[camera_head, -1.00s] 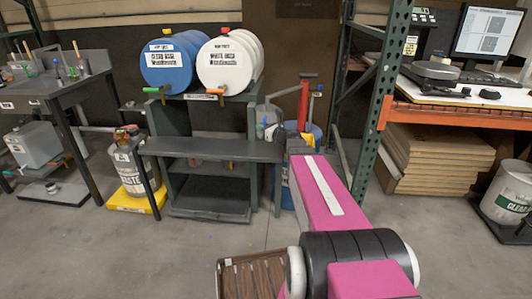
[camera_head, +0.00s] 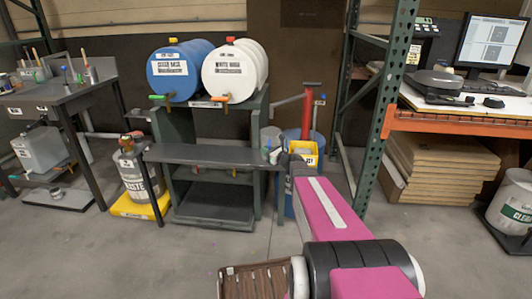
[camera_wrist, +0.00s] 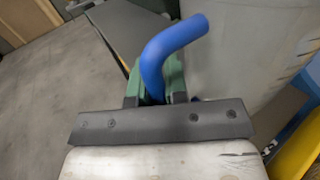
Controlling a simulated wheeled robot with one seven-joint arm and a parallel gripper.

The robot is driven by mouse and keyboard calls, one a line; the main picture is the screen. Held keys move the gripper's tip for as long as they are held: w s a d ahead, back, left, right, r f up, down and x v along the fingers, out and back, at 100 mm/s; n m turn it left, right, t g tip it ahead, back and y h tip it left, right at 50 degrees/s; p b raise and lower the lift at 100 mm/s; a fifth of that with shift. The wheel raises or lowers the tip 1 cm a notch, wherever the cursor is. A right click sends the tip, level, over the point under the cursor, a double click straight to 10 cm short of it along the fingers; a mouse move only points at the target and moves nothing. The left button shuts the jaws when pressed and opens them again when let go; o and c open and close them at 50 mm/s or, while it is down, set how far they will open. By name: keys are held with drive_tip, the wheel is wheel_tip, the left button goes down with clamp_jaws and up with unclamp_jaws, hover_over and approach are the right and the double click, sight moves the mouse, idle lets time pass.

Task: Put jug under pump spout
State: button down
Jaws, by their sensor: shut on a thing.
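The jug (camera_head: 270,138) is a pale grey, translucent vessel at the end of my arm in the head view. In the wrist view, its large pale body (camera_wrist: 235,50) fills the upper right and its curved blue handle (camera_wrist: 172,42) rises between green fingers. My gripper (camera_wrist: 155,88) is shut on this handle; it also shows in the head view (camera_head: 279,156). The red pump (camera_head: 307,115) stands on a blue drum just right of the jug. Its grey spout (camera_head: 287,101) reaches left, above the jug in the picture. I cannot tell the depth between spout and jug.
A dark bench (camera_head: 205,153) stands left of the jug, under blue (camera_head: 175,72) and white (camera_head: 229,72) barrels. A green rack post (camera_head: 391,90) rises on the right. The floor in front is open.

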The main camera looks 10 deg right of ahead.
drive_tip(key=shift+f, duration=0.2)
drive_tip(key=c, duration=1.6)
unclamp_jaws()
drive_tip(key=o, duration=0.5)
drive_tip(key=shift+c, duration=0.2)
drive_tip(key=shift+r, duration=0.1)
